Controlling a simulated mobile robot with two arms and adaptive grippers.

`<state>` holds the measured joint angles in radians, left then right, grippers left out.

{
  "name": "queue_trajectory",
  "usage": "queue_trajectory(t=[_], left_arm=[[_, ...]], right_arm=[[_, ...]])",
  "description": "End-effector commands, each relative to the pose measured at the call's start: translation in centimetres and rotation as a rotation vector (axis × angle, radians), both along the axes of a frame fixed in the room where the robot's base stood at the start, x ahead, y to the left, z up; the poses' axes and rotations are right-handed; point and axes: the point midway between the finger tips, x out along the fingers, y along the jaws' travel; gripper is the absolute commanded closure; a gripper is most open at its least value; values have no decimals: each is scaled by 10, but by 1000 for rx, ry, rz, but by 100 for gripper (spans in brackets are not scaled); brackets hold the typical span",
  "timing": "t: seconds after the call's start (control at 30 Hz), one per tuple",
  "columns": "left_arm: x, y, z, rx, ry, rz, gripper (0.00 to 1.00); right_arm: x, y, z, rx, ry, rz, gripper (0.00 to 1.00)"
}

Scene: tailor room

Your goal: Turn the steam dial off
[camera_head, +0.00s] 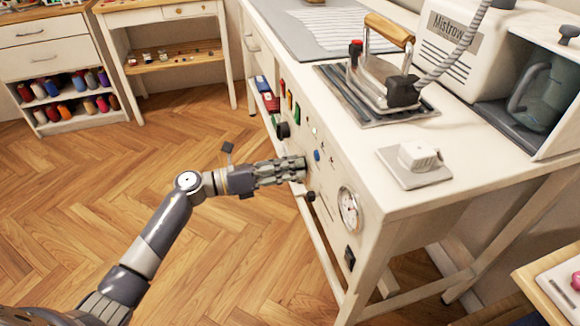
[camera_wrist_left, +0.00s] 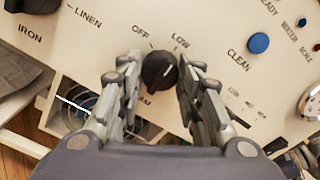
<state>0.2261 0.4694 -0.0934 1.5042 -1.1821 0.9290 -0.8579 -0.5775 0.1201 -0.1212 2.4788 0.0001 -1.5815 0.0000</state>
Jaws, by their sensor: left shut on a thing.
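The steam dial (camera_wrist_left: 159,71) is a black round knob on the cream front panel, seen in the left wrist view. Its white pointer mark leans to the upper right, towards LOW; OFF is printed at its upper left. The label below it is partly hidden by my gripper. My left gripper (camera_wrist_left: 160,84) is shut on the dial, one finger on each side. In the head view my left gripper (camera_head: 303,168) reaches the front panel from the left and covers the dial. My right gripper is not in view.
A blue button (camera_wrist_left: 259,43) and the CLEAN label sit right of the dial, and another black knob (camera_wrist_left: 33,14) at upper left. A gauge (camera_head: 349,209) is on the panel. The iron (camera_head: 378,82) stands on the tabletop. The floor left of the table is clear.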

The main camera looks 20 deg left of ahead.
Motion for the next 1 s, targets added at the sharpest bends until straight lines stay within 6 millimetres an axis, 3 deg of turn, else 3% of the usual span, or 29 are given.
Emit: queue_trajectory(t=[0.4,0.5,0.7,1.0], left_arm=[[-1,0,3,-145,222,0,91],[0,0,4,-198,297,1,91],[-1,0,4,-302,451,1,91],[0,0,4,-445,661,2,91]], right_arm=[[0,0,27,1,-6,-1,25],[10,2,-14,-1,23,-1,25],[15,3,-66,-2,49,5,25],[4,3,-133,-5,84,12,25]])
